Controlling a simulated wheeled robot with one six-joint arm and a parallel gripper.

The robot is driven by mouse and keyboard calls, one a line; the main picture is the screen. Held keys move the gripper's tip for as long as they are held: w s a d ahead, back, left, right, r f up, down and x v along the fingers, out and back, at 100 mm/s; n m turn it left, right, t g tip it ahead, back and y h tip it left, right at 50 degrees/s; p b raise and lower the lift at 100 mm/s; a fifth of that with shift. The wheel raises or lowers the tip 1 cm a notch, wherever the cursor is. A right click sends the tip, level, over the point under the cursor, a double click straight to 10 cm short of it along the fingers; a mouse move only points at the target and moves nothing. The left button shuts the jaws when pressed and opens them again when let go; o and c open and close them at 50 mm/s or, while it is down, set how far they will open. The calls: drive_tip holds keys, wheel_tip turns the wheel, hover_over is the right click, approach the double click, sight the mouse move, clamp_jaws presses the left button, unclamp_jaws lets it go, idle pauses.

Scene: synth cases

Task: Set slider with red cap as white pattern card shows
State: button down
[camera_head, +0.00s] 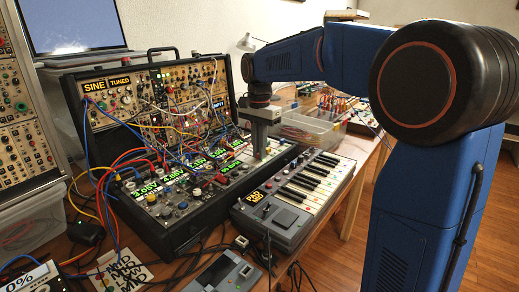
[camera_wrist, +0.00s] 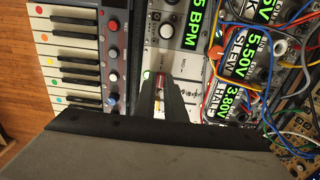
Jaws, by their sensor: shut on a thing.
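My gripper (camera_head: 258,152) reaches down onto the right end of the synth case's lower panel. In the wrist view its dark fingers (camera_wrist: 160,84) are shut on a small red cap (camera_wrist: 160,77). The cap sits on a pale panel strip (camera_wrist: 191,72) with small print; the fingers hide most of the slider's track and its scale. A white card (camera_head: 122,274) with bold black lettering lies on the table at the lower left in the head view. Its lettering is turned and partly covered by cables, so I cannot read it surely.
A small keyboard (camera_head: 290,208) stands right of the case. The open synth case (camera_head: 150,225) is crossed by many patch cables. Red and white knobs (camera_wrist: 166,31) and lit displays (camera_wrist: 193,30) are close to the fingers. A clear bin (camera_head: 308,130) stands behind the keyboard.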

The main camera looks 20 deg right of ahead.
sight(251, 156)
drive_tip(key=shift+w+a, duration=0.5)
drive_tip(key=shift+w, duration=0.2)
drive_tip(key=shift+w+a, duration=0.5)
drive_tip(key=shift+w, duration=0.2)
drive_tip(key=c, duration=1.8)
unclamp_jaws()
drive_tip(key=shift+r, duration=0.1)
wheel_tip(251, 156, up, 17)
drive_tip(key=shift+r, duration=0.15)
drive_tip(key=shift+s, duration=0.1)
